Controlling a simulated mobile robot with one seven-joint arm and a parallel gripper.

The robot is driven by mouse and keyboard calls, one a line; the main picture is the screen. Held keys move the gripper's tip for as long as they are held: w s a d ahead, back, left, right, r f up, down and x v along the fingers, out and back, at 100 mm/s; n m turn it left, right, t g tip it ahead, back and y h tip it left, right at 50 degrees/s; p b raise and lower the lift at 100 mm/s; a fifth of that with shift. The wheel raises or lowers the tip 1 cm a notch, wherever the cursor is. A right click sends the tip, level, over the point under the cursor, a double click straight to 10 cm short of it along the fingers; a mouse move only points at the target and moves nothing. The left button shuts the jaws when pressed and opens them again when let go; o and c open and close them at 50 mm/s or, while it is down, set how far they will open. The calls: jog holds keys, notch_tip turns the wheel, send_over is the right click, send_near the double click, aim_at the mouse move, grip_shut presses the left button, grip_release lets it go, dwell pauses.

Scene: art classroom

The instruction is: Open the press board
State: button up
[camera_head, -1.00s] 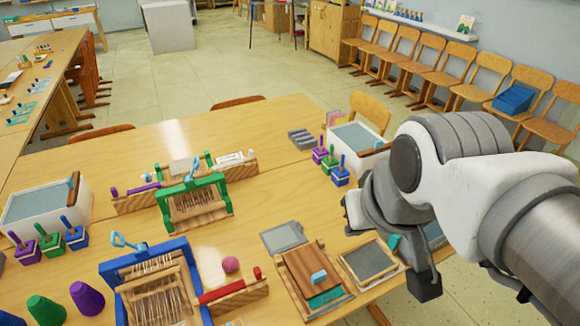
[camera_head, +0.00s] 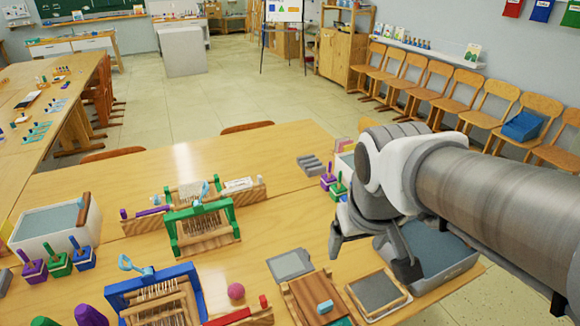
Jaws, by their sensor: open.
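The press board (camera_head: 304,301) is a brown wooden board with a light blue handle (camera_head: 325,307) on top. It lies flat at the bottom of the head view, partly cut off by the frame edge. A strip of green shows at its lower edge. My gripper (camera_head: 372,258) is open and empty, fingers pointing down, above and to the right of the press board. It appears apart from the board.
A wood-framed grey panel (camera_head: 378,292) lies right of the board, with a grey tray (camera_head: 448,254) beyond. A flat grey sheet (camera_head: 290,264) lies behind. A blue loom (camera_head: 155,295), green loom (camera_head: 205,228) and pink ball (camera_head: 236,291) are to the left.

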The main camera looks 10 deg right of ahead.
jog(key=w+f+n+g, duration=0.1)
jog(key=w+f+g, duration=0.1)
jog(key=w+f, duration=0.35)
jog(key=n+g+p, duration=0.2)
send_near(326, 304)
jog(key=shift+y, duration=0.4)
jog(key=f+b, duration=0.1)
jog(key=f, duration=0.2)
jog(key=f+b, duration=0.1)
jog(key=f, duration=0.2)
jog(key=f+b, duration=0.1)
jog(key=f, duration=0.2)
jog(key=shift+d+f, duration=0.1)
jog(key=shift+d, duration=0.2)
jog(key=shift+c, duration=0.3)
grip_shut()
